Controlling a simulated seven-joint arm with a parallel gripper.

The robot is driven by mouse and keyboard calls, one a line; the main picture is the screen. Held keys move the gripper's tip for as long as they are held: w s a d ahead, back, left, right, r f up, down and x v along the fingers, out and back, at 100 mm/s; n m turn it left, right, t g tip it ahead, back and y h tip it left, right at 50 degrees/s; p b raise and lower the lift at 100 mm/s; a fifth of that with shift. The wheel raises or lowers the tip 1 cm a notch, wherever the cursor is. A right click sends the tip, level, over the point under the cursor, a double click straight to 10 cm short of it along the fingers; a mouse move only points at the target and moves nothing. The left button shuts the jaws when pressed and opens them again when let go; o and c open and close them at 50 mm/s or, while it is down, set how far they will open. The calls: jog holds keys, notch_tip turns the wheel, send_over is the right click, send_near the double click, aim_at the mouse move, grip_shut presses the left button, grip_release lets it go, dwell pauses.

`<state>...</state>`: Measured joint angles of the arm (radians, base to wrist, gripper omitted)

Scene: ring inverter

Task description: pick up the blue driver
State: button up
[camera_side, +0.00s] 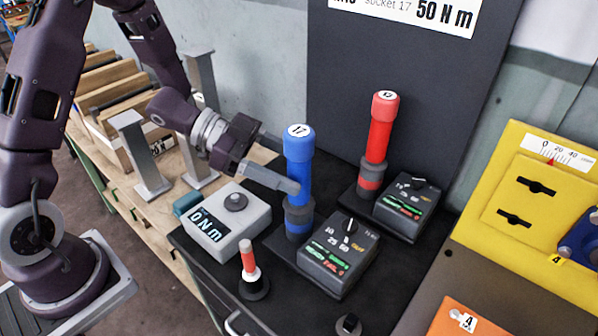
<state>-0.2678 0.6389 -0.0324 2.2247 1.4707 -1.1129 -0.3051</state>
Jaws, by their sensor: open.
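The blue driver (299,160) stands upright in a dark holder on the black bench top, with "17" on its cap and a grey collar low on its body. My gripper (290,165) comes in from the left at the driver's mid height. One finger reaches across the front of the blue body, and the other points toward its back left side. The jaws are open, with the driver seemingly between them. Whether either finger touches it I cannot tell.
A red driver (378,140) stands upright to the right. Dark control boxes (338,255) sit beside the drivers. A white display box (222,222) and a red-and-white peg (249,262) are at the front left. A yellow panel (530,215) fills the right. A sign board (400,75) stands behind.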

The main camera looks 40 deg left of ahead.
aim_at(312, 205)
jog(key=x, duration=0.4)
jog(key=shift+w+d, duration=0.1)
jog(key=shift+d, duration=0.15)
grip_shut()
